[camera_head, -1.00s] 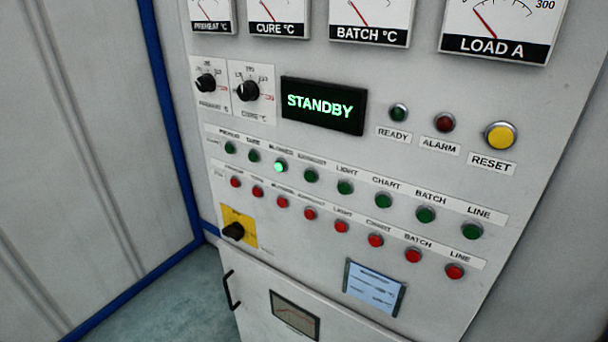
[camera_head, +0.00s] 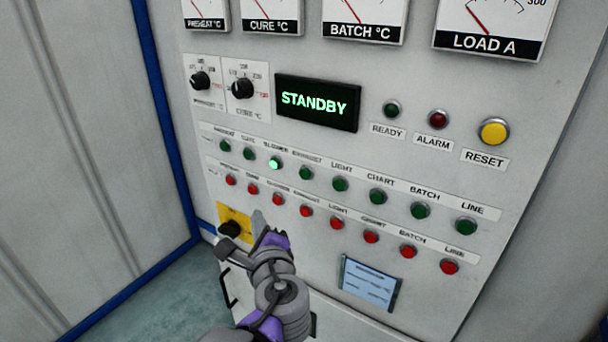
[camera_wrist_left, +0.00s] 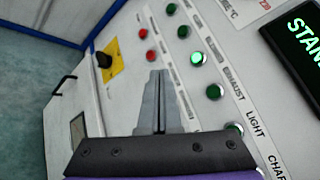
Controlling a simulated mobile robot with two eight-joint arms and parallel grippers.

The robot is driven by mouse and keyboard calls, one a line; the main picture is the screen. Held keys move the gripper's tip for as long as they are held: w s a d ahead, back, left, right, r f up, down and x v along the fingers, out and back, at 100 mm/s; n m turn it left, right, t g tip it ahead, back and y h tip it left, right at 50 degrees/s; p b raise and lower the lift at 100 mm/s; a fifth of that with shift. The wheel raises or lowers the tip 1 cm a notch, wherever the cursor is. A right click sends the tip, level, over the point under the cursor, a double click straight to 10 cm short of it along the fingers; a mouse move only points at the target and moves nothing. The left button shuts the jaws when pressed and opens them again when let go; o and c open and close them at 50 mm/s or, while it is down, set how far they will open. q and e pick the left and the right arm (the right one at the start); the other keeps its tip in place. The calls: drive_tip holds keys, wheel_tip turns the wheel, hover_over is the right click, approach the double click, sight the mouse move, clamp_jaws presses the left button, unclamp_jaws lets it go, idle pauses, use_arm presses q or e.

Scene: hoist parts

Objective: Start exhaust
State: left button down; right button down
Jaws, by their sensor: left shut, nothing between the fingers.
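The green EXHAUST button (camera_head: 306,173) sits in the upper button row, just right of the lit green BLOWER button (camera_head: 275,162). It is unlit. In the left wrist view the EXHAUST button (camera_wrist_left: 214,91) is right of my fingertips and a little lower in the picture. The red EXHAUST button (camera_head: 306,210) is below it in the lower row. My left gripper (camera_head: 258,222) is shut and empty, in front of the panel below the red row, near the yellow switch plate. Its fingers also show in the left wrist view (camera_wrist_left: 158,76). Whether the tips touch the panel cannot be told.
The display (camera_head: 316,102) reads STANDBY. A black rotary switch (camera_head: 230,229) on a yellow plate is close left of my gripper. Other green and red buttons line both rows. A yellow RESET button (camera_head: 493,131) is at the right. A door handle (camera_head: 227,288) protrudes below.

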sight(306, 173)
use_arm(q)
drive_tip(key=d+r+m, duration=0.1)
drive_tip(key=d+r+m+t, duration=0.1)
drive_tip(key=d, duration=0.1)
drive_tip(key=shift+w+r+h, duration=0.25)
drive_tip(key=shift+w+h, duration=0.05)
drive_tip(key=shift+w, duration=0.1)
drive_tip(key=w+d+b, duration=0.1)
drive_tip(key=w+d, duration=0.4)
drive_tip(key=w, duration=0.2)
drive_tip(key=shift+d, duration=0.1)
drive_tip(key=shift+w, duration=0.1)
idle(1.9)
drive_tip(key=shift+w+d, duration=0.25)
drive_tip(key=shift+w, duration=0.1)
